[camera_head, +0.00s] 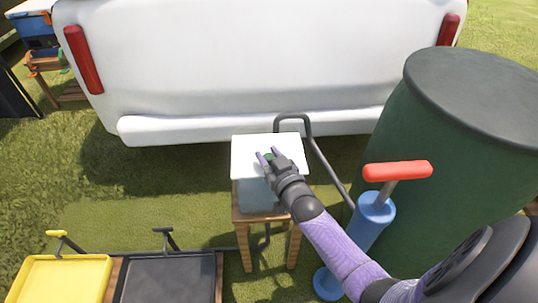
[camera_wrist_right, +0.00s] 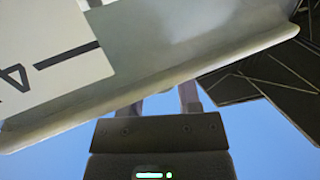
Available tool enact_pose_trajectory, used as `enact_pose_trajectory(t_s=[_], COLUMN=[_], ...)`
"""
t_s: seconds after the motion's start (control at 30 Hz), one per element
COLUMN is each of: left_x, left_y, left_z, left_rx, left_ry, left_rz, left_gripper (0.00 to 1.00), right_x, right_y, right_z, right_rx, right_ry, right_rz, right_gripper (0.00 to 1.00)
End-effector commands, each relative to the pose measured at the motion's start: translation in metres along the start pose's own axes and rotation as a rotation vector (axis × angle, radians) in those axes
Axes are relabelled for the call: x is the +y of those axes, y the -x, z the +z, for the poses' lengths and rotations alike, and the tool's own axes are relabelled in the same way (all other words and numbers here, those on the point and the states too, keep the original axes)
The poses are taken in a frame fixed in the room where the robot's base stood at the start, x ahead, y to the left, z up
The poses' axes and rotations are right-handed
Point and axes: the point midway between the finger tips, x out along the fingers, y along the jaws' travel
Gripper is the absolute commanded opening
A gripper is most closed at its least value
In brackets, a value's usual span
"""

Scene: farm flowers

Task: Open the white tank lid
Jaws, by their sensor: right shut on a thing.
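The white tank lid (camera_head: 248,143) is a flat white square on top of a bluish tank (camera_head: 257,197) in the middle of the head view. I cannot tell whether the lid is raised off the tank. In the right wrist view a pale panel (camera_wrist_right: 190,65) with a rounded edge and a "4" mark hides most of the right fingers. My left gripper is not in view.
The tank stands on a small wooden stool (camera_head: 250,217). A white vehicle (camera_head: 250,50) is behind it. A large green barrel (camera_head: 440,150) and a blue pump with a red handle (camera_head: 397,171) stand to the right. Yellow (camera_head: 62,280) and black (camera_head: 168,278) trays are at the front left.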

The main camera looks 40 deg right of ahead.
Motion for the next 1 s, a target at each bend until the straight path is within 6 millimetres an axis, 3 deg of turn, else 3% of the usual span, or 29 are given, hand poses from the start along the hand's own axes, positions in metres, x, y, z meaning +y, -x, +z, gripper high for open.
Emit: enact_pose_trajectory(t_s=[0.63, 0.77, 1.0], left_x=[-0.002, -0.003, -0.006], left_y=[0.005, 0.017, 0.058], left_z=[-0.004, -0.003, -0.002], left_rx=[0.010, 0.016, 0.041], left_ry=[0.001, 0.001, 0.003], left_rz=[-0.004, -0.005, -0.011], left_gripper=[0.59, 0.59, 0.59], right_x=[0.000, 0.001, 0.004], right_y=[0.000, -0.002, -0.009], right_z=[-0.003, -0.011, -0.035], right_rx=[-0.015, -0.053, -0.203], right_ry=[-0.005, -0.020, -0.083], right_rz=[0.000, 0.000, -0.001], right_gripper=[0.00, 0.00, 0.00])
